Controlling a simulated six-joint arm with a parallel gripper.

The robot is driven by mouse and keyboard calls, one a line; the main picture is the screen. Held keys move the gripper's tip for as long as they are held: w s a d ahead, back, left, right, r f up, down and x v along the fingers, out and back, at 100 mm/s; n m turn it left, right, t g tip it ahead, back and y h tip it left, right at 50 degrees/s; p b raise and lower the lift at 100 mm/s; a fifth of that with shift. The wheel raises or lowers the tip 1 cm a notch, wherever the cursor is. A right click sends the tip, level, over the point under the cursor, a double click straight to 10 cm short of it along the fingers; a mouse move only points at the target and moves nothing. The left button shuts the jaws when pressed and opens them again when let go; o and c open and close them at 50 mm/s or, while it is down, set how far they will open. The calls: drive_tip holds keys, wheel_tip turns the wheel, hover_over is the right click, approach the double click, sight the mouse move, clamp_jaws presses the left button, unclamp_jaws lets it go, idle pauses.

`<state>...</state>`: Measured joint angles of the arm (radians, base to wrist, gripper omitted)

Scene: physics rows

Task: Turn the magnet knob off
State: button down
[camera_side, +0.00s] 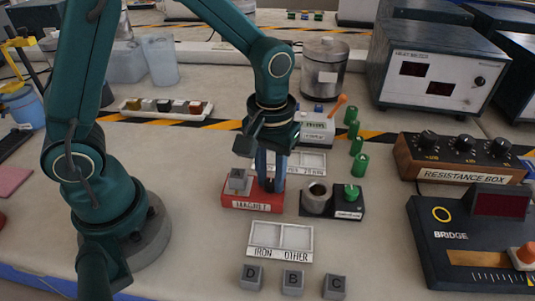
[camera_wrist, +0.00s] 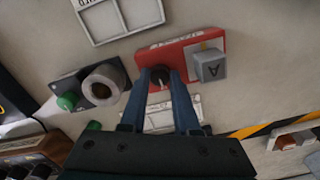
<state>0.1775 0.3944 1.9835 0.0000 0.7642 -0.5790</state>
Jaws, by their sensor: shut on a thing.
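The red magnet box (camera_side: 240,204) stands on the bench below my gripper; it also shows in the wrist view (camera_wrist: 186,46). Its small dark knob (camera_wrist: 158,78) sits between my fingertips. My gripper (camera_side: 271,186) points down, and its blue fingers (camera_wrist: 160,76) are shut on the knob. The knob is mostly hidden by the fingers in the side view. A grey block marked A (camera_wrist: 211,66) rests on the pale plate of the magnet box, beside the knob; it also shows in the side view (camera_side: 238,182).
A dark unit with a metal cup (camera_side: 316,198) and green knob stands close right of the magnet box. The IRON/OTHER tray (camera_side: 281,236) and blocks D (camera_side: 250,277), B (camera_side: 292,281) and C (camera_side: 335,287) lie in front. A resistance box (camera_side: 458,160) stands farther right.

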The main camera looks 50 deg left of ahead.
sight(271, 182)
idle(0.4)
drive_tip(key=c, duration=0.6)
unclamp_jaws()
drive_tip(key=shift+c, duration=0.2)
drive_tip(key=shift+r, duration=0.1)
drive_tip(key=shift+r, duration=2.5)
